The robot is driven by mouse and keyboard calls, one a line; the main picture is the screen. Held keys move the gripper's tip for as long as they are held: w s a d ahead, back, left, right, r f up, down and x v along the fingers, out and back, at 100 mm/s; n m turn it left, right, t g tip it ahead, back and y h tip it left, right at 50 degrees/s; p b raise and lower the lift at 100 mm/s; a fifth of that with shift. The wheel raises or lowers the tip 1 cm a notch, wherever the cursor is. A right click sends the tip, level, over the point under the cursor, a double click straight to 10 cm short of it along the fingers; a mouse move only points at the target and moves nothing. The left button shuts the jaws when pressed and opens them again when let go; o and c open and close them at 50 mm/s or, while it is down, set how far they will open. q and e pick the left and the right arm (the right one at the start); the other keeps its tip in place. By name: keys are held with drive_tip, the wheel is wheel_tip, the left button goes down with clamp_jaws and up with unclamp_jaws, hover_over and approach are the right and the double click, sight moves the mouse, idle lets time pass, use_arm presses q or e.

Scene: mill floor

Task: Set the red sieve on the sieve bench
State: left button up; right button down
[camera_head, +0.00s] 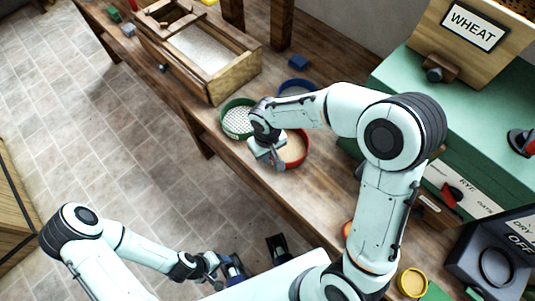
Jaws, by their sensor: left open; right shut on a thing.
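The red sieve (304,155) is a round red ring with a pale mesh, over the wooden bench (218,146) at the middle of the head view. My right gripper (271,158) is shut on its near-left rim and hides part of it. Whether the sieve touches the bench top or hangs just above it, I cannot tell. A green sieve (235,119) is close on its left and a blue sieve (297,84) is behind it. My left gripper (256,257) is open and empty, low in the view, in front of the bench.
A wooden box frame (236,78) with pale contents stands left on the bench. A small blue block (298,62) lies behind. Green bins with a WHEAT sign (474,27) stand at right. A yellow ring (412,282) and a dark OFF device (495,265) are at lower right.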

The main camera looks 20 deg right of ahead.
drive_tip(key=shift+f, duration=0.3)
drive_tip(key=shift+f, duration=0.15)
drive_tip(key=c, duration=1.2)
unclamp_jaws()
drive_tip(key=shift+c, duration=0.2)
drive_tip(key=shift+r, duration=0.35)
wheel_tip(320, 180, up, 12)
drive_tip(key=p, duration=0.1)
drive_tip(key=shift+f, duration=0.15)
